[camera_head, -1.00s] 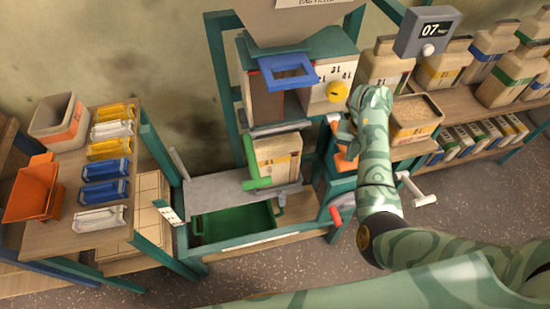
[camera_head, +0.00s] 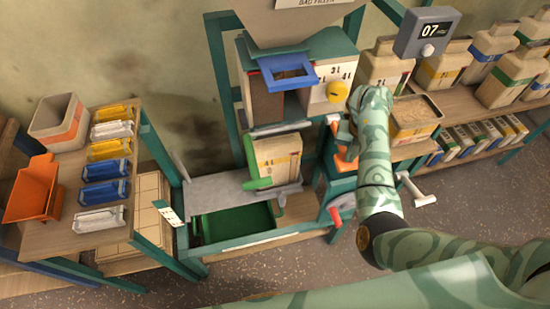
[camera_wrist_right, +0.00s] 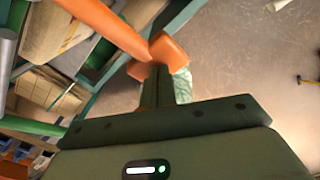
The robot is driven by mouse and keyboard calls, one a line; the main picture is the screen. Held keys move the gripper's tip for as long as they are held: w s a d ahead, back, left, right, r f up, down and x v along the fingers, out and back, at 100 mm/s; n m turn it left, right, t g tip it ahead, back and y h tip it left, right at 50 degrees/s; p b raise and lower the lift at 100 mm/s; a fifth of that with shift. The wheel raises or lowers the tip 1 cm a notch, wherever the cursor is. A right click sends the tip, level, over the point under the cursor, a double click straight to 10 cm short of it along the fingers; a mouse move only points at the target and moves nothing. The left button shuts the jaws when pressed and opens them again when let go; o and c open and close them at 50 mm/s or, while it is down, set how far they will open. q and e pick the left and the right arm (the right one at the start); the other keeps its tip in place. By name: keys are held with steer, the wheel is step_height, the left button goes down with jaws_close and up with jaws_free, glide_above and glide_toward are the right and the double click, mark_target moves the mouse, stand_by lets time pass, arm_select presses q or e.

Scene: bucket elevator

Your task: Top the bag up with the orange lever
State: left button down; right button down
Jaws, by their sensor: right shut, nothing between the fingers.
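A cream bag with a yellow label (camera_head: 282,158) stands slightly tilted under the filler, on a grey plate (camera_head: 215,187). A green part (camera_head: 258,183) touches its lower left side. The orange lever (camera_head: 345,162) is right of the bag, partly hidden by my right arm. In the right wrist view the lever (camera_wrist_right: 105,28) runs down to an orange end (camera_wrist_right: 170,52) at the fingertips. My right gripper (camera_head: 346,134) is at the lever, mostly hidden by its wrist in the head view. Its fingers (camera_wrist_right: 157,85) are shut with nothing held. My left gripper is out of view.
A display (camera_head: 427,32) reads 07. A green bin (camera_head: 235,222) sits below the plate. A red handle (camera_head: 336,217) and a white handle (camera_head: 417,190) stick out nearby. A table (camera_head: 60,238) with coloured packs is at left; shelves with bags are at right.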

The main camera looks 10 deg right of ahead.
step_height(320, 180, up, 9)
steer(key=p, duration=0.8)
stand_by(0.5)
